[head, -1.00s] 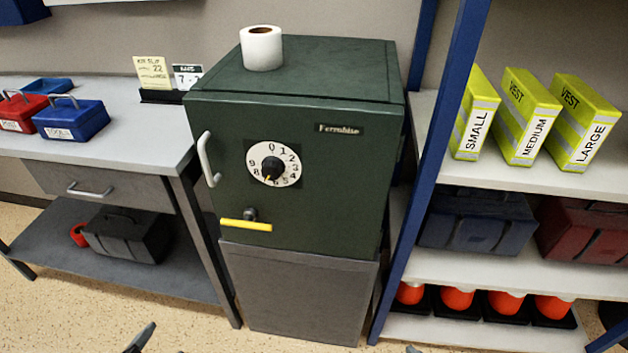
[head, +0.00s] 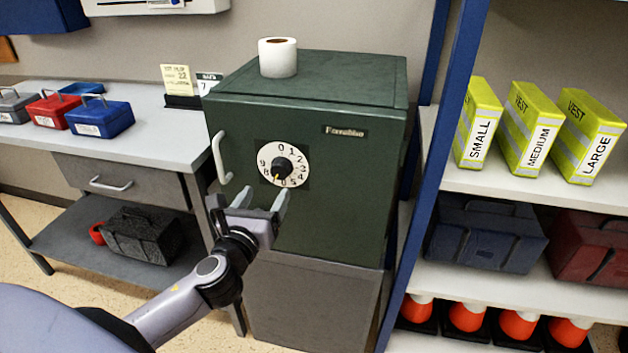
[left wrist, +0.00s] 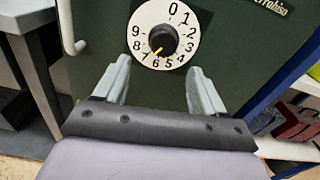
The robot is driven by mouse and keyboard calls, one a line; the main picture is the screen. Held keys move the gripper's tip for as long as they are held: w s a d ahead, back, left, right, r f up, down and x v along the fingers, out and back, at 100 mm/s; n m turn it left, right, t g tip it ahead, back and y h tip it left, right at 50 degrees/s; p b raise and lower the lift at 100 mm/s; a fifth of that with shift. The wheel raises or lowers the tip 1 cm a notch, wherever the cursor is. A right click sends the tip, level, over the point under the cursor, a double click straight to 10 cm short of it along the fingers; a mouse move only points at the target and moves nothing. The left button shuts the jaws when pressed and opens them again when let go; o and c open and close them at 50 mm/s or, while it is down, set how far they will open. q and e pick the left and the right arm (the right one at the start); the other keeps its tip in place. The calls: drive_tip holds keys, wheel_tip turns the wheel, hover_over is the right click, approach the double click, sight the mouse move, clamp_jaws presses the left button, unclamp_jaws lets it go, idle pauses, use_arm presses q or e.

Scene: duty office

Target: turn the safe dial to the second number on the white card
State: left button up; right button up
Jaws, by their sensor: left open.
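The safe dial (head: 283,163) is a white disc with numbers and a black knob on the dark green safe (head: 350,185). In the left wrist view the dial (left wrist: 163,22) shows its yellow pointer (left wrist: 155,52) aimed down-left, between 6 and 7. The white card (head: 208,84) stands behind the safe's left edge; a 7 shows, and the safe hides the rest. My left gripper (head: 262,196) is open and empty, just below the dial, fingers pointing at the safe front. Its fingers (left wrist: 159,68) straddle the space under the dial. My right gripper is out of view.
A yellow card (head: 177,78) stands beside the white card on the bench (head: 150,148). A bar handle (head: 220,160) sticks out left of the dial. A paper roll (head: 278,57) stands on the safe. A blue-posted shelf (head: 436,180) stands close on the right.

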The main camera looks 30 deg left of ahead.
sight(279, 174)
use_arm(q)
drive_tip(key=shift+r+x, duration=0.1)
drive_tip(key=shift+x, duration=1.8)
drive_tip(key=shift+r+x, duration=0.15)
drive_tip(key=shift+x, duration=1.7)
drive_tip(key=shift+d, duration=0.15)
drive_tip(key=shift+c, duration=0.3)
drive_tip(key=c, duration=1)
